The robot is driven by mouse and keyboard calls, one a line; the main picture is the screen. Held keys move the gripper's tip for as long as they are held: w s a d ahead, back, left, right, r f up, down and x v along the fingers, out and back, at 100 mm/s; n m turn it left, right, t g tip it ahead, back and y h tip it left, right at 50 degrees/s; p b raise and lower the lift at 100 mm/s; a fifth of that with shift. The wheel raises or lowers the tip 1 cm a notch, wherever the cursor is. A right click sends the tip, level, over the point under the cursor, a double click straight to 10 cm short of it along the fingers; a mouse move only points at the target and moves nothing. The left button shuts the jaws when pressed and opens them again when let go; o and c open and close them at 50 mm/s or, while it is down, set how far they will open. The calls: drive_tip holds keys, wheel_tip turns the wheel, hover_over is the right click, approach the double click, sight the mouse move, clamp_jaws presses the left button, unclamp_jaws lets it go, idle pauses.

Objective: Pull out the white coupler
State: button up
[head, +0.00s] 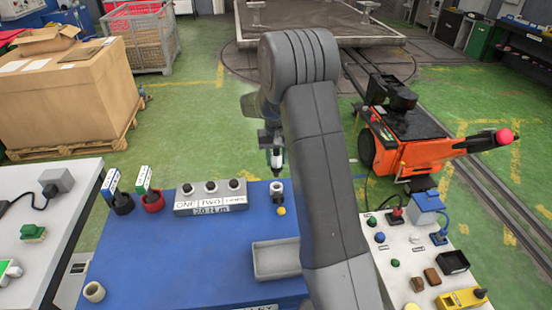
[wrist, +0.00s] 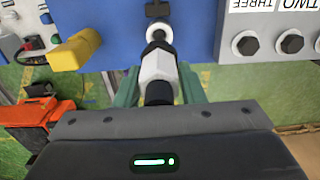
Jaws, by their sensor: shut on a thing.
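The white coupler (wrist: 157,68) is a white six-sided body with black ends. In the wrist view it sits between the two green fingers of my gripper (wrist: 158,88), which is shut on it. Its narrow dark far end points at a white ring-shaped socket (wrist: 148,28) on the blue bench and overlaps it in the picture. I cannot tell whether the tip is still inside the ring. In the head view my gripper (head: 276,160) hangs over the back right of the blue bench (head: 150,255), and the coupler is small and partly hidden there.
A yellow piece (head: 281,211) and a grey tray (head: 276,260) are near the socket. A grey block with several black knobs (head: 210,197) is to the left. A white table with small parts (head: 405,265) and an orange machine (head: 405,145) are to the right.

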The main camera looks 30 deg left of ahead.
drive_tip(key=shift+r+p, duration=0.7)
drive_tip(key=shift+r, duration=1.5)
